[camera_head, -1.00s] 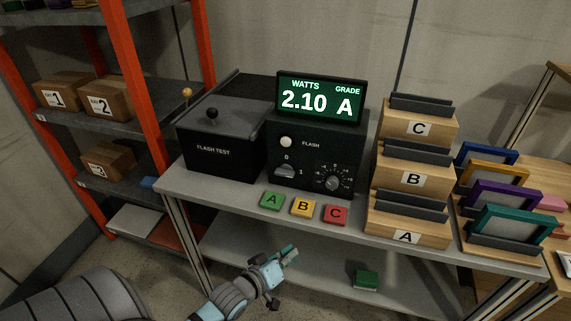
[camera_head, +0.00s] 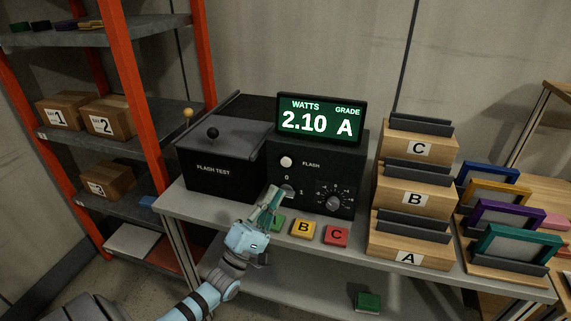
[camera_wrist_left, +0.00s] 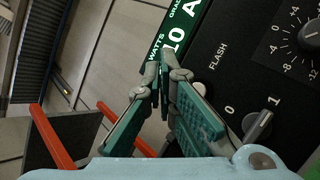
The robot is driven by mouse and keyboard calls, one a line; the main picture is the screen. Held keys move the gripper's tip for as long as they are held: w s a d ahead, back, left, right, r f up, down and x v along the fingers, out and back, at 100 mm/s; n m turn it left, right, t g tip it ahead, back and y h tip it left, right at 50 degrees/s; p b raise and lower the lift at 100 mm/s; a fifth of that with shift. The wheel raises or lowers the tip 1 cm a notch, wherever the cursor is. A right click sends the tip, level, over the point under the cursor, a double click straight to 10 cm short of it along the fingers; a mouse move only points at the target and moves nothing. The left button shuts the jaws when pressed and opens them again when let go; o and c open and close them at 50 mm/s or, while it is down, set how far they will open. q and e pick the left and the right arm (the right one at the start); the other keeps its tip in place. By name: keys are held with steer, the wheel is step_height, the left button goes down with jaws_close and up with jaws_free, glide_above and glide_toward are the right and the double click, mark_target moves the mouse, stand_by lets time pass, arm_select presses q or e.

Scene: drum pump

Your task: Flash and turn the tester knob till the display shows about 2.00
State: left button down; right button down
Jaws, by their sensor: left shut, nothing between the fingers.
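The black tester (camera_head: 350,152) stands on the grey bench. Its display (camera_head: 320,118) reads WATTS 2.10, GRADE A. The round knob with a numbered scale (camera_head: 333,202) is at the lower right of its front; part of it shows in the left wrist view (camera_wrist_left: 311,36). The white FLASH button (camera_head: 286,161) is at the upper left, above a grey switch with 0 and 1 marks. In the wrist view the switch (camera_wrist_left: 258,127) points towards 1. My left gripper (camera_head: 275,192) is shut and empty in front of the switch area, left of the knob. My right gripper is out of view.
Green, yellow (camera_head: 303,229) and red (camera_head: 336,234) tiles lie along the bench's front edge; my gripper partly covers the green one. The black flash test box (camera_head: 215,168) stands left. Labelled wooden racks (camera_head: 409,227) stand right. A green block (camera_head: 367,301) lies on the lower shelf.

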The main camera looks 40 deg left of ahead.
mark_target(286, 162)
arm_select(q)
steer(key=w+a+b, duration=0.2)
steer(key=w+b, duration=0.3)
steer(key=w, duration=0.3)
steer(key=shift+a+b, duration=0.35)
steer(key=shift+b, duration=0.05)
steer(key=shift+s, duration=0.1)
stand_by(0.9)
steer(key=shift+w+a+b, duration=0.15)
steer(key=shift+w+b, duration=0.3)
steer(key=shift+b, duration=0.05)
